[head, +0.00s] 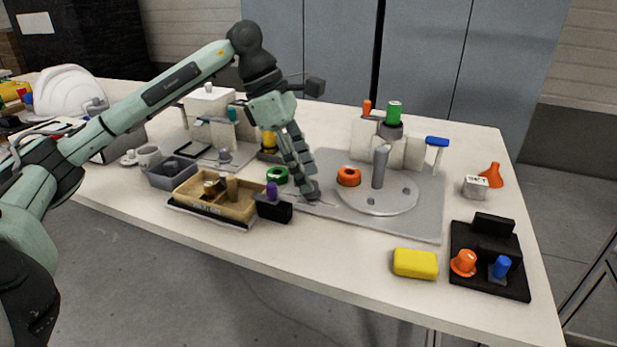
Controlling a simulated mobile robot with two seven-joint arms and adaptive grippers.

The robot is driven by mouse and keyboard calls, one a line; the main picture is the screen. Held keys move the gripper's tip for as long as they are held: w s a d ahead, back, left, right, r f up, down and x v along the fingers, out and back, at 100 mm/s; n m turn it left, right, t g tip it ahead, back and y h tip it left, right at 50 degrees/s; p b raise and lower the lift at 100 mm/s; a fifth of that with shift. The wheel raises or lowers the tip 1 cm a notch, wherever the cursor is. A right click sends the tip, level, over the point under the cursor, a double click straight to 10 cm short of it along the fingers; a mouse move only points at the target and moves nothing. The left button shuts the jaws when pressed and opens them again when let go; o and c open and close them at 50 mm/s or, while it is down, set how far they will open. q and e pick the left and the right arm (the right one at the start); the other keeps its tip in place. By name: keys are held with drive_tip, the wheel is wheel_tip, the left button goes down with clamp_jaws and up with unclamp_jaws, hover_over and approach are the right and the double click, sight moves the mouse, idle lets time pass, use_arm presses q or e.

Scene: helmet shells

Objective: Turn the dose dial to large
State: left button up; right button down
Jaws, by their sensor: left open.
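No part is readably marked as the dose dial, so I cannot tell for sure which one it is. Dial-like parts are the orange ring (348,176) by the round grey disc (385,200) and the orange knob (464,263) on the black stand (511,281). My left gripper (313,194) points down over the left edge of the grey base plate (428,222), left of the orange ring and apart from it. It is open and seems to hold nothing. Its far finger is partly hidden. My right gripper is not in view.
A wooden tray (243,208) and a black block with a purple knob (272,192) stand left of my gripper. A green ring (277,175) lies close by. A yellow block (415,263) lies near the front edge. The table front centre is clear.

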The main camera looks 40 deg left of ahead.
use_arm(q)
drive_tip(key=v, duration=1)
